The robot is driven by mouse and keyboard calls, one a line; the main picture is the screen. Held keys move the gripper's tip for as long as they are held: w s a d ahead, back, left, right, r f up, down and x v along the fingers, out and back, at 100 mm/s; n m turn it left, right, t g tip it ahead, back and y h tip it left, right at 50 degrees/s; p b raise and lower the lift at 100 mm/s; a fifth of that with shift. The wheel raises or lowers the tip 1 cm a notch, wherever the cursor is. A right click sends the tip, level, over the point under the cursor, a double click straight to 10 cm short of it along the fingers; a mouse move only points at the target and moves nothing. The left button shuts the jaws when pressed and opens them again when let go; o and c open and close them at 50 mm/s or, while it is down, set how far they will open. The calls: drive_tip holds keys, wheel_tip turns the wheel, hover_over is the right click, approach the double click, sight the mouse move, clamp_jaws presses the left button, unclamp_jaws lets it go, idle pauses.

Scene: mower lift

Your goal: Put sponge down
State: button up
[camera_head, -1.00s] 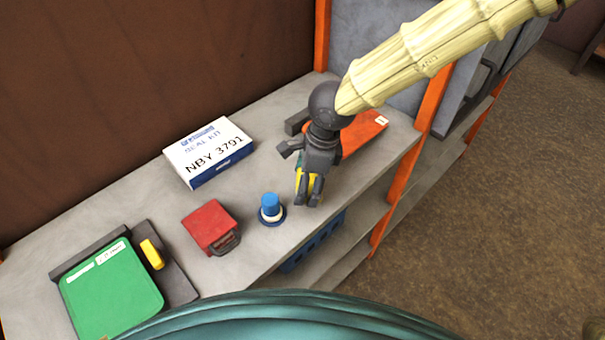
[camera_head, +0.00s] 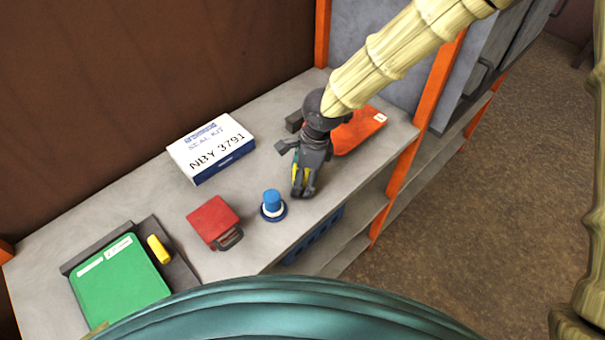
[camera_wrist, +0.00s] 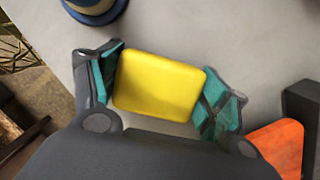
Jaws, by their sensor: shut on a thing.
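A yellow sponge (camera_wrist: 158,84) is between the two teal-padded fingers of my gripper (camera_wrist: 160,88) in the wrist view. The fingers are shut on its left and right sides. In the head view my gripper (camera_head: 303,186) points down over the right part of the grey shelf top (camera_head: 330,210), with a sliver of the yellow sponge (camera_head: 295,172) showing by the fingers. The fingers hide most of the sponge there. I cannot tell whether the sponge touches the shelf.
A blue knob-like part (camera_head: 273,204), a red case (camera_head: 214,221) and a white seal kit box (camera_head: 210,148) stand left of my gripper. An orange-red flat item (camera_head: 360,130) lies behind it. A green binder (camera_head: 120,280) is at far left. Bare shelf lies around my gripper.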

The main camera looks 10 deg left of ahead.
drive_tip(key=shift+a+f, duration=0.1)
drive_tip(key=shift+f, duration=0.05)
drive_tip(key=o, duration=1.1)
drive_tip(key=r, duration=0.4)
drive_tip(key=d+r+b, duration=0.1)
drive_tip(key=r, duration=0.3)
drive_tip(key=d+r+b, duration=0.1)
drive_tip(key=r, duration=0.3)
drive_tip(key=shift+w+d, duration=0.2)
drive_tip(key=shift+w, duration=0.15)
